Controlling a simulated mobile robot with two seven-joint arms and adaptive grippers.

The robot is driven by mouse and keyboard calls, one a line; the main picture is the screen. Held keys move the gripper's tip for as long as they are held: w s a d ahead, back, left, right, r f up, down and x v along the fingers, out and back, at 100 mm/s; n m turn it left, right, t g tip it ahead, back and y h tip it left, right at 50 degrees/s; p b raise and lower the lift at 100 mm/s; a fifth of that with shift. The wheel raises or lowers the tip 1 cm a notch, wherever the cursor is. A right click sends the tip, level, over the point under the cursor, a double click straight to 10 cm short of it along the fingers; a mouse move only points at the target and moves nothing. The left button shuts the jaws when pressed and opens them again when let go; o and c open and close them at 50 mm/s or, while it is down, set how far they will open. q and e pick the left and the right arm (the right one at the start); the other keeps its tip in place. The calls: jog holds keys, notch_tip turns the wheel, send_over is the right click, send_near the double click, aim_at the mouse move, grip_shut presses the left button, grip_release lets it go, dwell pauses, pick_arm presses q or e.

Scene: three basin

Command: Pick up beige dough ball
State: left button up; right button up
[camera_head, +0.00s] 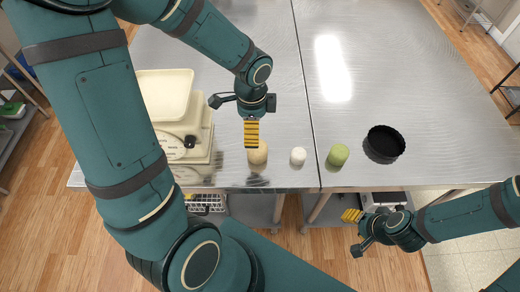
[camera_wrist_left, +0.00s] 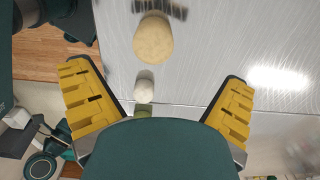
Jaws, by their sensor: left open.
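The beige dough ball (camera_head: 258,153) sits on the metal table near its front edge, partly covered by my left gripper (camera_head: 251,143). In the left wrist view the beige dough ball (camera_wrist_left: 153,38) is at the top, beyond the fingertips. My left gripper (camera_wrist_left: 156,78) is open, with its yellow fingers wide apart and nothing between them touching either finger. My right gripper (camera_head: 351,216) is off the table's front edge at the lower right, and its finger gap is hidden.
A white ball (camera_head: 298,156) and a green ball (camera_head: 338,155) sit to the right of the beige one. A black round pan (camera_head: 384,144) stands further right. A scale with a cream tray (camera_head: 163,92) stands at the left. The table's far part is clear.

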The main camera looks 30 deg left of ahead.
aim_at(257, 151)
pick_arm(q)
notch_tip(257, 151, down, 6)
jog(key=shift+f+b, duration=0.1)
jog(key=shift+b, duration=0.45)
jog(key=f, duration=0.1)
jog(key=d+f+b, duration=0.1)
jog(key=f, duration=0.2)
jog(key=shift+d+f, duration=0.25)
jog(key=shift+f, duration=0.3)
jog(key=shift+s, duration=0.1)
jog(key=c, duration=1.3)
